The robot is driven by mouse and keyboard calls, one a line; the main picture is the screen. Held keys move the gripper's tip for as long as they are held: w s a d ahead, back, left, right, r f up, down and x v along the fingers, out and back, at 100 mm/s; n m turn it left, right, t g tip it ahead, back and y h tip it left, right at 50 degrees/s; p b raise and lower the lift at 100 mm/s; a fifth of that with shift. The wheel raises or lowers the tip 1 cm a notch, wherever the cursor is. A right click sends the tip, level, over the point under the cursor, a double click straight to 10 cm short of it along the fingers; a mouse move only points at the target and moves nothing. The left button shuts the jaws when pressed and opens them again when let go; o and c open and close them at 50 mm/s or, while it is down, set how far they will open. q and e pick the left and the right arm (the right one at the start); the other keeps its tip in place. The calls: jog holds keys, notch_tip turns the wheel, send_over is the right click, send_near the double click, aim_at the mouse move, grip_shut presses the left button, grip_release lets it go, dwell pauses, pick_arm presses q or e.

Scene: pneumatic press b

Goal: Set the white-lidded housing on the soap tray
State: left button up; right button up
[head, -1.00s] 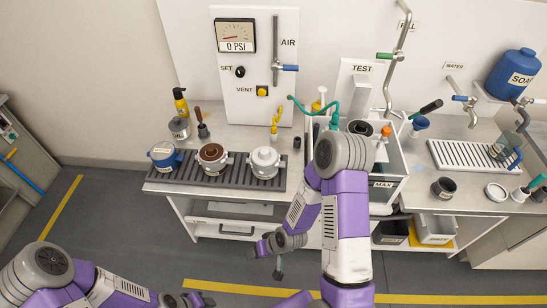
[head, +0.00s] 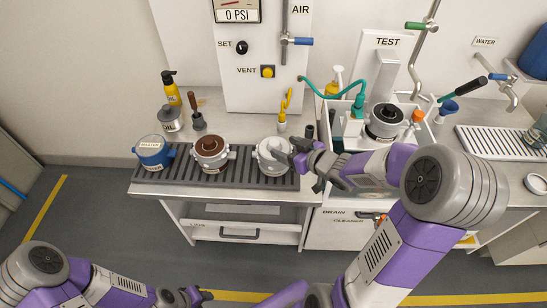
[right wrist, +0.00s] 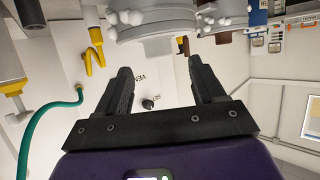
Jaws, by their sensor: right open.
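The white-lidded housing (head: 272,157) stands upright at the right end of the dark ribbed rack on the left bench. My right gripper (head: 294,160) is at its right side, with the jaws open and pointing towards it. In the right wrist view the pale housing (right wrist: 168,45) shows just beyond and between the open fingertips (right wrist: 160,68); I cannot tell whether they touch it. A slatted tray (head: 490,143) on the right bench, below the blue soap jug, looks like the soap tray. My left gripper (head: 196,296) is low at the bottom edge, its jaws unclear.
A brown-lidded housing (head: 210,150) and a blue one (head: 151,152) share the rack (head: 190,177). The test basin (head: 341,104) with a dark-topped pot (head: 385,120) and a green hose (head: 330,83) lies between rack and tray. A cup (head: 537,135) occupies the tray's right end.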

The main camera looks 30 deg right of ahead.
aim_at(276, 143)
jog(key=b+x, duration=0.1)
jog(key=x, duration=0.3)
jog(key=shift+f+b, duration=0.2)
jog(key=shift+b, duration=0.2)
jog(key=shift+w, duration=0.4)
grip_shut()
dwell(0.6)
jog(key=shift+r, duration=0.1)
